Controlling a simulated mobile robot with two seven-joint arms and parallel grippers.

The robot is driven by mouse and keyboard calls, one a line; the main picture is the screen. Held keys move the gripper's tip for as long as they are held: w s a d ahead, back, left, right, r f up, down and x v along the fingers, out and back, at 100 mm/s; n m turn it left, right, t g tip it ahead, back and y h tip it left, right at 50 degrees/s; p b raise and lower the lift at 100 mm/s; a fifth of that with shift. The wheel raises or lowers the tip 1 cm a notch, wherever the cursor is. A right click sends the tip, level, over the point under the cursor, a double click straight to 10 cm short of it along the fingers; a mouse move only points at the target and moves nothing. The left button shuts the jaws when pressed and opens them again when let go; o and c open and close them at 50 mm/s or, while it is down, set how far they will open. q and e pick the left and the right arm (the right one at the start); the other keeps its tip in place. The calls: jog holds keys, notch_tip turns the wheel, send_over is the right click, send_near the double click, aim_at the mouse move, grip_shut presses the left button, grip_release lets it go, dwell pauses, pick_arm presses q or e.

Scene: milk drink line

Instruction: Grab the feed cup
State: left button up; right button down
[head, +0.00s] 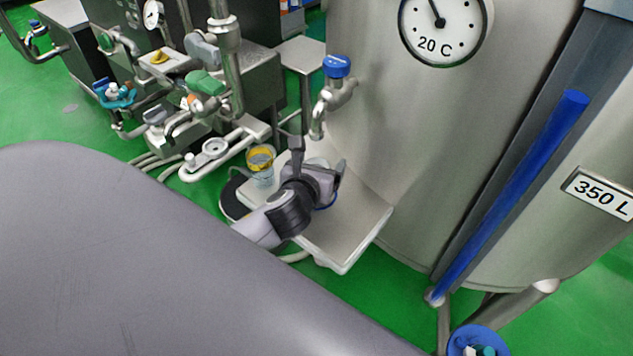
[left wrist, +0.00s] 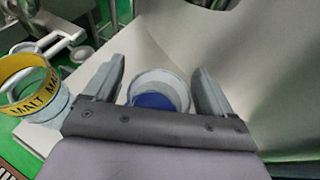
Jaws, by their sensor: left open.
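My left gripper (head: 318,160) is open above the pale shelf by the big steel tank. In the left wrist view its two fingers (left wrist: 157,75) stand on either side of a pale, clear-walled cup (left wrist: 175,84) with blue at its near lower part. The fingers look apart from the cup, with small gaps on both sides. In the head view my gripper mostly hides this cup; only a bit of its rim (head: 316,162) and a blue edge show. My right gripper is not in view.
The pale shelf (head: 352,236) juts from the tank (head: 420,130). A tap with a blue knob (head: 337,66) hangs just behind the gripper. Pipes and valves (head: 205,90) crowd the left. A blue-filled sight tube (head: 510,195) runs down the tank at right.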

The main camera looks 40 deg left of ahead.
pick_arm(q)
jog(key=c, duration=1.3)
jog(key=shift+r, duration=0.1)
